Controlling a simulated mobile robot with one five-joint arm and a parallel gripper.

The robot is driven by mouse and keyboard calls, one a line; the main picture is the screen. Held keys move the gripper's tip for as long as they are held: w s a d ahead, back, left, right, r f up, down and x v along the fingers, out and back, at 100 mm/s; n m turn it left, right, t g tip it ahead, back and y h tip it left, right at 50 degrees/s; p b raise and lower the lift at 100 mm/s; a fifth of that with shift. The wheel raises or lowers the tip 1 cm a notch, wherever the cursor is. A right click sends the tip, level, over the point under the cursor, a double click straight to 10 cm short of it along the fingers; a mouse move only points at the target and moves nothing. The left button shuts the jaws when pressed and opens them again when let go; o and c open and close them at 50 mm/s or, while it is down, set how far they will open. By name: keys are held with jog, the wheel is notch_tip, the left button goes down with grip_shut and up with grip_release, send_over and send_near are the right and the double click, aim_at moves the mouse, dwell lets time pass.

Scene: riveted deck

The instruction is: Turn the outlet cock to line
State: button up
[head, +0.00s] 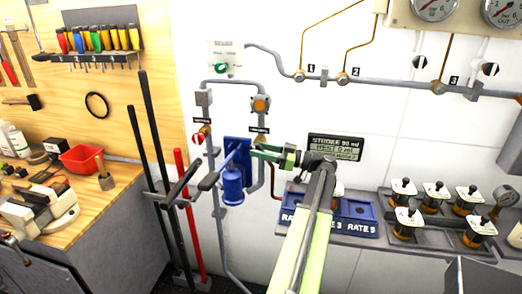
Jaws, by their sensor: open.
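A pipe loop on the white wall carries two small labelled fittings; the labels are too small to read. The left fitting is a red and white cock (198,138). On the right leg, a label (258,130) sits just above my gripper, and an orange round part (260,104) is higher up. I cannot tell for sure which is the outlet cock. My gripper (259,151) is open, its green fingers pointing left at the right leg beside the blue pump (233,184). The fingers hide what lies behind them, and I cannot tell whether they touch it.
The blue pump's lever (210,180) sticks out toward the lower left. A display (335,147) and a blue rate tray (355,217) are right of the wrist. Several valves stand on a shelf (370,240) at right. A workbench (95,200) is at left.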

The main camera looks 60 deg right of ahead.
aim_at(261, 148)
jog(key=r+p, duration=0.5)
jog(key=shift+s+r+p, duration=0.2)
jog(key=shift+r+p, duration=0.1)
jog(key=s+r+p, duration=0.5)
jog(key=s, duration=0.6)
jog(key=shift+s+d+r, duration=0.15)
jog(key=shift+d+r, duration=0.05)
jog(key=shift+d, duration=0.15)
